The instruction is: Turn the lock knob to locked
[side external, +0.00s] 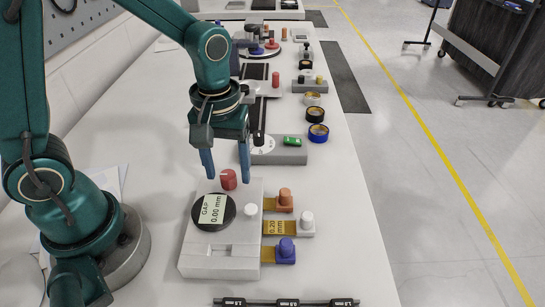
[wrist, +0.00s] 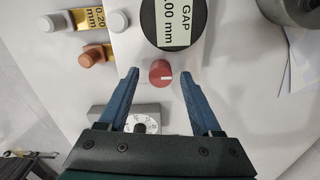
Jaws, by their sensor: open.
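A red knob (side external: 228,179) with a white pointer line stands at the far end of the light grey fixture (side external: 190,258). In the wrist view my gripper (wrist: 159,70) shows a gap between each finger and the knob. I cannot tell how far the fingertips are above the fixture. No lock markings are readable.
A black dial (side external: 200,212) reads GAP 0.00 mm beside a small white knob (side external: 250,210). Brass gauges with an orange (side external: 285,201), a white (side external: 306,223) and a blue handle (side external: 286,250) stick out right. A grey block with a green piece (side external: 292,142) stands behind.

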